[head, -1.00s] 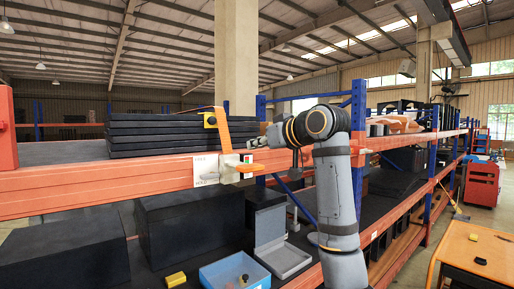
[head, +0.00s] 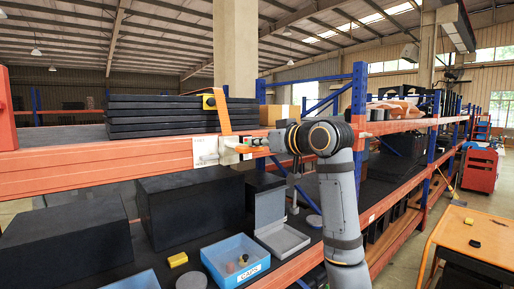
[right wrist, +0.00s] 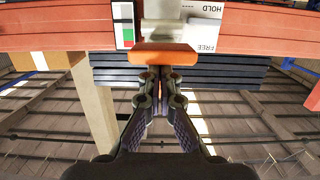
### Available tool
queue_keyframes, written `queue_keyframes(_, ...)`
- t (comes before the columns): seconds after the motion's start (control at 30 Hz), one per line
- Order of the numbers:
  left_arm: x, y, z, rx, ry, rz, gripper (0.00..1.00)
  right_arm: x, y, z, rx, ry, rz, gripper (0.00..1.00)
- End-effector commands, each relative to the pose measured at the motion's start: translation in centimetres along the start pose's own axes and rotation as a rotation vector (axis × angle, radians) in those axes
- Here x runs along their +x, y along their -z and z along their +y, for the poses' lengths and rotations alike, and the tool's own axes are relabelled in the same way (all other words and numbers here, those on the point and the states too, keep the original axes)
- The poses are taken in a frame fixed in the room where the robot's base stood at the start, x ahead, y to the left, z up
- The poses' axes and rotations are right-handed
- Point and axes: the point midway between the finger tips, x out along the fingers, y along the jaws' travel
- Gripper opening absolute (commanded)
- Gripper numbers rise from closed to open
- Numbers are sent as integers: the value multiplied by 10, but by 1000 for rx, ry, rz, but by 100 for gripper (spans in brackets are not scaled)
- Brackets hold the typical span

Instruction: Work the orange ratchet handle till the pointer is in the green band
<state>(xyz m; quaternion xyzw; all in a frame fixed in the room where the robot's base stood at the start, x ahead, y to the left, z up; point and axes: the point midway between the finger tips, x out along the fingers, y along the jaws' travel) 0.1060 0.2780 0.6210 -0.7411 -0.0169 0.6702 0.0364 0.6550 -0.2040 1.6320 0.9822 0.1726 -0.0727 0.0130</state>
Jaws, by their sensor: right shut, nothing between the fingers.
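The orange ratchet handle (head: 255,149) sticks out from a pale ratchet body (head: 229,151) on the orange shelf beam. In the right wrist view the handle (right wrist: 165,54) is a broad orange bar. My right gripper (head: 271,145) is shut and empty at the handle's outer end; its fingertips (right wrist: 160,72) are close to the bar's edge, and I cannot tell if they touch. A gauge strip (right wrist: 125,25) with green, white and red bands is beside the ratchet body; the pointer is too small to make out. A white plate (head: 205,151) reads HOLD and FREE. My left gripper is not in view.
An orange strap (head: 222,112) runs down over stacked black slabs (head: 160,116). Below are a blue bin (head: 214,262), an open grey case (head: 283,241) and black boxes (head: 190,205). A blue upright (head: 358,105) stands right of my forearm.

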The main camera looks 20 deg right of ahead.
Motion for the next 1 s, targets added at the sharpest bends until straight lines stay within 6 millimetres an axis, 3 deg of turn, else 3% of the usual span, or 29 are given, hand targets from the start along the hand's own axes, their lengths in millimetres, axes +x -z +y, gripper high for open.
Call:
queue_keyframes(0.47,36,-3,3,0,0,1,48,2,-15,0,1,1,137,0)
queue_keyframes(1.0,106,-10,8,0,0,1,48,9,-54,0,3,1,310,0)
